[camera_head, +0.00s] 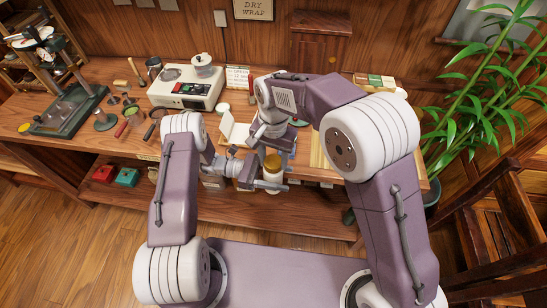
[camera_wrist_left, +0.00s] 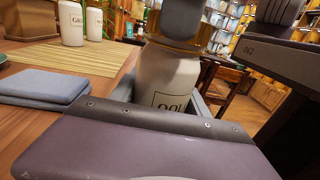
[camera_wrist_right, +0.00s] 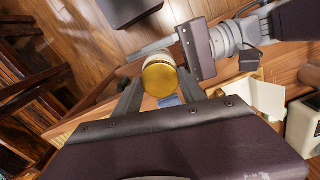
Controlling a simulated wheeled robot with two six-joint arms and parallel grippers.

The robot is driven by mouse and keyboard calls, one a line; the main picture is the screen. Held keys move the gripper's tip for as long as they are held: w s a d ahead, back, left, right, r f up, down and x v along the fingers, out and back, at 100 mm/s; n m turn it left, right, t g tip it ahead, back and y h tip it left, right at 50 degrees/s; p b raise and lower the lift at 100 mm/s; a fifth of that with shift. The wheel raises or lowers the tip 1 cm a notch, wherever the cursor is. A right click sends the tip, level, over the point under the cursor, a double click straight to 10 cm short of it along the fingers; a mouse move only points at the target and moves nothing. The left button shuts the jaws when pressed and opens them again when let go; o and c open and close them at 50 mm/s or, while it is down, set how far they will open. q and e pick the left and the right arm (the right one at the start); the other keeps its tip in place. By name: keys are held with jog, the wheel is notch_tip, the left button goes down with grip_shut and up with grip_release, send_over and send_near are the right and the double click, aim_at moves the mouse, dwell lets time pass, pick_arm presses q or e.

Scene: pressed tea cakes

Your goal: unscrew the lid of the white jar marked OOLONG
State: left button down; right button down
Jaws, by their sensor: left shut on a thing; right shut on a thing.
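The white jar (camera_head: 272,182) with a gold lid (camera_head: 272,162) is held in front of the table edge. In the left wrist view the jar (camera_wrist_left: 165,78) looks upright, with part of a dark-framed label showing the letters "OOL". My left gripper (camera_head: 266,185) is shut around the jar body from the side. My right gripper (camera_wrist_right: 160,88) is shut on the lid, with a finger on either side of the gold lid (camera_wrist_right: 159,78). The lid is on the jar. Whether its thread is loose cannot be seen.
The wooden table (camera_head: 130,85) holds a white machine (camera_head: 187,88), a green press (camera_head: 65,108) and small tools. Other white jars (camera_wrist_left: 70,22) stand by a bamboo mat (camera_wrist_left: 75,58), with a folded grey cloth (camera_wrist_left: 42,86) nearer. A plant (camera_head: 485,110) and chair (camera_head: 490,215) are right.

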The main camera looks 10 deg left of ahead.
jog(key=n, duration=0.6)
jog(key=shift+n, duration=0.4)
jog(key=n, duration=0.9)
jog(key=shift+n, duration=0.4)
jog(key=n, duration=0.3)
jog(key=shift+r, duration=0.1)
jog(key=n, duration=0.6)
jog(key=shift+n, duration=0.3)
jog(key=n, duration=0.8)
jog(key=shift+r, duration=0.1)
